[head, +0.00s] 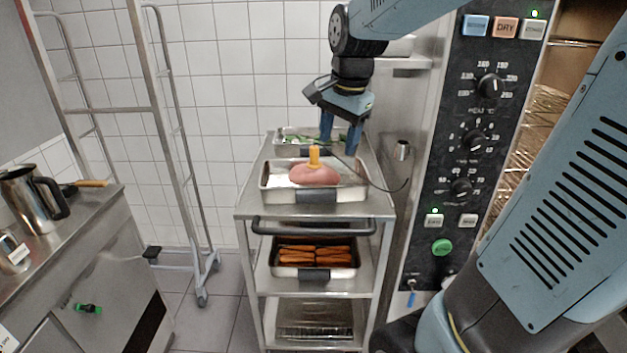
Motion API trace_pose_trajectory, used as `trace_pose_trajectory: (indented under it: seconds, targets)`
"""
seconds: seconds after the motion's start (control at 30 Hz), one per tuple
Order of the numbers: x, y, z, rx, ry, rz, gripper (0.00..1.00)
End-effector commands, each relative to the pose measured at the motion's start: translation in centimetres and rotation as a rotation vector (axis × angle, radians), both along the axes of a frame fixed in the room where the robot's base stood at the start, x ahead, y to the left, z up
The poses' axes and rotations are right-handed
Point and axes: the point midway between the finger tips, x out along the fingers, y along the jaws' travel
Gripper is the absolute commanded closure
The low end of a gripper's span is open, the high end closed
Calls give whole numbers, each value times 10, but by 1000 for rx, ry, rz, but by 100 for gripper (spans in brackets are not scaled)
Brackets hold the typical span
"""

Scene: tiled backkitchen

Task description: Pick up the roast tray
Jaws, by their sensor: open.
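The roast tray (273,194) is a shallow metal tray on the top shelf of the steel trolley (250,213). A pink roast (315,175) lies in it, with a yellow-orange probe handle (314,156) standing upright out of the meat. A thin dark cable runs from near the probe toward the right. A dark tab sits at the tray's front edge. My gripper (340,143) points down above the back right of the roast tray, its two blue fingers apart with nothing seen between them. I cannot tell how far above the tray the fingertips are.
A tray with green food (290,139) stands behind the roast tray. A tray of orange-brown sticks (318,257) sits on the shelf below. The oven control panel (470,150) rises close on the right. A tall rack (160,120) and a counter with a jug (32,200) are left.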

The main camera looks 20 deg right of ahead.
Motion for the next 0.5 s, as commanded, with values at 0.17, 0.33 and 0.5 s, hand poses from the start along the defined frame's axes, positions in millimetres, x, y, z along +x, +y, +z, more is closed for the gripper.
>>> trace_pose_trajectory:
  seconds: [0.17,0.33,0.5]
  targets:
    - [47,1,-19,42,91,-269,43]
    - [86,1,-41,58,162,-519,43]
    - [113,3,-59,58,204,-704,43]
